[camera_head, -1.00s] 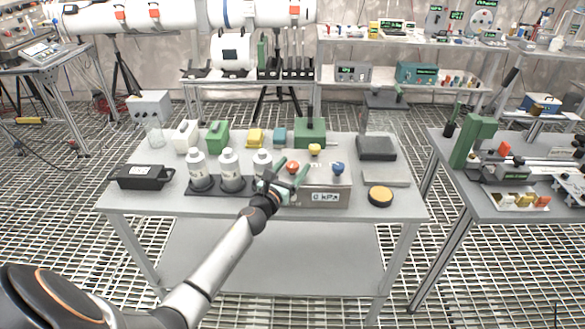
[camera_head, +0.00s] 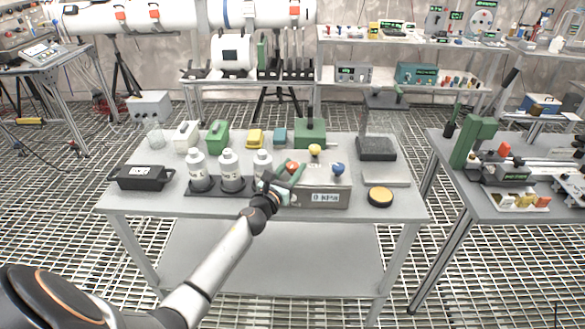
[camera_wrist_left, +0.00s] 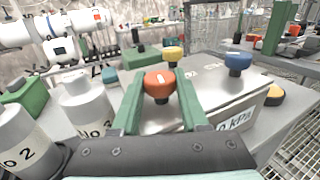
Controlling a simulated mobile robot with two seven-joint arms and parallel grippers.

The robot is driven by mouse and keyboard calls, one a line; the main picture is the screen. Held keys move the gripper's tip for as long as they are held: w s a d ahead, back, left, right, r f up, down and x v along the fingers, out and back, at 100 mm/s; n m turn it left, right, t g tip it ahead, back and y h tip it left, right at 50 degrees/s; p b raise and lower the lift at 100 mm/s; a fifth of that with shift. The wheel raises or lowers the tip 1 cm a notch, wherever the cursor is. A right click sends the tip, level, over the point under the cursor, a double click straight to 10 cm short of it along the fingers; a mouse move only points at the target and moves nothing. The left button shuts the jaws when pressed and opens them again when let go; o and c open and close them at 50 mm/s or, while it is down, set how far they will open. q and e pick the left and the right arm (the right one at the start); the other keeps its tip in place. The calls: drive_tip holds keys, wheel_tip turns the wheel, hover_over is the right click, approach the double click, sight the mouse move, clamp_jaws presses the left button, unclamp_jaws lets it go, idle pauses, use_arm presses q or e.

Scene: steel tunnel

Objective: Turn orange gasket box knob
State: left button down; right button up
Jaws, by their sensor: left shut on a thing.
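The gasket box (camera_head: 318,196) is a low grey metal box with a "0 kPa" display on its front. It stands on the grey table. Its orange knob (camera_wrist_left: 159,84) is on top at the left; a yellow knob (camera_wrist_left: 173,54) and a blue knob (camera_wrist_left: 238,62) are on the box too. My left gripper (camera_head: 284,173) reaches in from the front left. In the left wrist view its two green fingers stand either side of the orange knob, shut on it. The knob's stem shows below. My right gripper is not in view.
Three white bottles (camera_head: 231,168) stand in a dark rack (camera_head: 213,190) just left of the gripper. A black-rimmed yellow disc (camera_head: 380,196) lies right of the box. Several small coloured blocks and a dark stand (camera_head: 376,150) are behind.

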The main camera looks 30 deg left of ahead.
use_arm(q)
drive_tip(key=shift+n+y, duration=0.3)
drive_tip(key=shift+y, duration=0.1)
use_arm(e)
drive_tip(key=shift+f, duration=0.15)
